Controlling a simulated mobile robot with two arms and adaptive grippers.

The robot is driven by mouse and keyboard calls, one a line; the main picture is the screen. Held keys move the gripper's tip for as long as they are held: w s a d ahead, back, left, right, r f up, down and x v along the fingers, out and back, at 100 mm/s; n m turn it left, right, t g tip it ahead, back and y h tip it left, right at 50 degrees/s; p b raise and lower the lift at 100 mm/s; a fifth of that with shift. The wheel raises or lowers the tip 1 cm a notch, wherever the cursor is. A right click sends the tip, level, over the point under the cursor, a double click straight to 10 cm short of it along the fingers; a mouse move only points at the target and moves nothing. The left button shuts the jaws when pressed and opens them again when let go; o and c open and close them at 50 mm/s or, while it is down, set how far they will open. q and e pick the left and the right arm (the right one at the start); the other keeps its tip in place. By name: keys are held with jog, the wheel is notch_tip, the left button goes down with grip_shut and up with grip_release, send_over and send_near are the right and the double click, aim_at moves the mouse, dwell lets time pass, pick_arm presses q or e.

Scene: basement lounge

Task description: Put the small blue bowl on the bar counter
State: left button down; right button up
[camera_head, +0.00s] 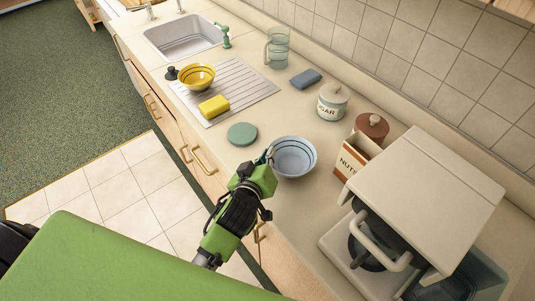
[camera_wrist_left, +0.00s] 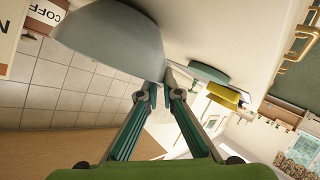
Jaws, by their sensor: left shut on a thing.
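The small blue bowl (camera_head: 293,157), pale blue with dark rings inside, is at the front part of the counter (camera_head: 285,205). I cannot tell whether it touches the counter or is slightly raised. My left gripper (camera_head: 266,160) is shut on its near-left rim. In the left wrist view, the fingertips (camera_wrist_left: 167,78) meet at the edge of the bowl (camera_wrist_left: 115,35), whose grey-blue outside shows. The bar counter cannot be made out for certain. My right gripper is not in view.
To the right are the nuts box (camera_head: 352,158), sugar jar (camera_head: 332,103), brown-lidded jar (camera_head: 371,127) and a cream appliance (camera_head: 430,190).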

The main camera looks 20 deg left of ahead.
pick_arm(q)
jog(key=shift+r, duration=0.1)
jog(key=c, duration=2.6)
grip_release()
jog(key=shift+f, duration=0.3)
jog(key=shift+c, duration=0.2)
jog(key=o, duration=0.4)
jog(key=shift+r, duration=0.15)
jog(key=shift+r, duration=0.15)
jog(key=b+v, duration=0.2)
jog(key=v, duration=1)
